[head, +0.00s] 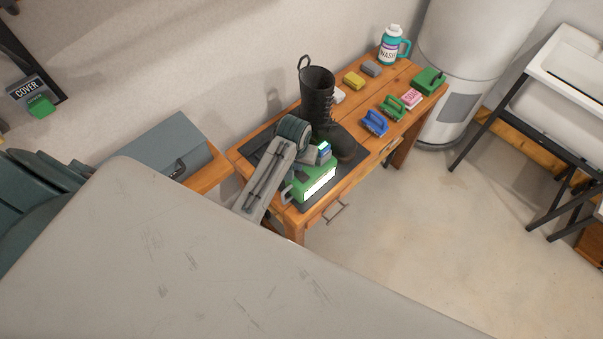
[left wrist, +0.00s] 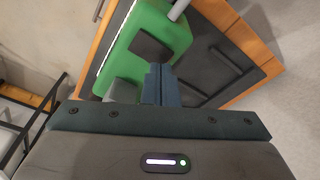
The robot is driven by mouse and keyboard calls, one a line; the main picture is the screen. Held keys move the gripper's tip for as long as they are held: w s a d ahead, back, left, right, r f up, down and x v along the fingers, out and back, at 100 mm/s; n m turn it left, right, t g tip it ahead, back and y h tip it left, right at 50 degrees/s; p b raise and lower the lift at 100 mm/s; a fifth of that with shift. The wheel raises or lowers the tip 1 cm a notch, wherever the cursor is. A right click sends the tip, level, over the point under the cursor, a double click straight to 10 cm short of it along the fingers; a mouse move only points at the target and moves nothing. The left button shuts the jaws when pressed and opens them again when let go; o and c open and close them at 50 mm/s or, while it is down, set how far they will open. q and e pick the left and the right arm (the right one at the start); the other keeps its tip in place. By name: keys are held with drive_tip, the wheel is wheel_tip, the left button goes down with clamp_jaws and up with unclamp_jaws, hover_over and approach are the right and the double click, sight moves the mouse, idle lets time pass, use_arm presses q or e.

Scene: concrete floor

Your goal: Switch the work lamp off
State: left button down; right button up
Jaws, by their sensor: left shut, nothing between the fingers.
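The work lamp (head: 316,184) is a green box with a bright white front panel that looks lit. It stands at the near end of the wooden bench, on a dark mat (head: 345,178). In the left wrist view the green lamp (left wrist: 147,24) shows from above, with a dark square part (left wrist: 151,46) on top and a grey block beside it. My left gripper (head: 325,149) is over the lamp's top. In the left wrist view its blue fingers (left wrist: 158,70) are together and empty, with tips close to the dark square. Whether they touch it, I cannot tell.
A tall black boot (head: 318,95) stands just behind the lamp. Several brushes, sponges and a teal wash jug (head: 391,47) fill the bench's far part. A grey box (head: 160,150) is at left. The floor (head: 440,240) to the right is clear.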

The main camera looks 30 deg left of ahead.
use_arm(q)
drive_tip(key=shift+f, duration=0.2)
idle(0.3)
drive_tip(key=shift+f+b, duration=0.3)
drive_tip(key=shift+f, duration=0.35)
idle(0.4)
drive_tip(key=shift+r+p, duration=0.9)
drive_tip(key=shift+r, duration=2.6)
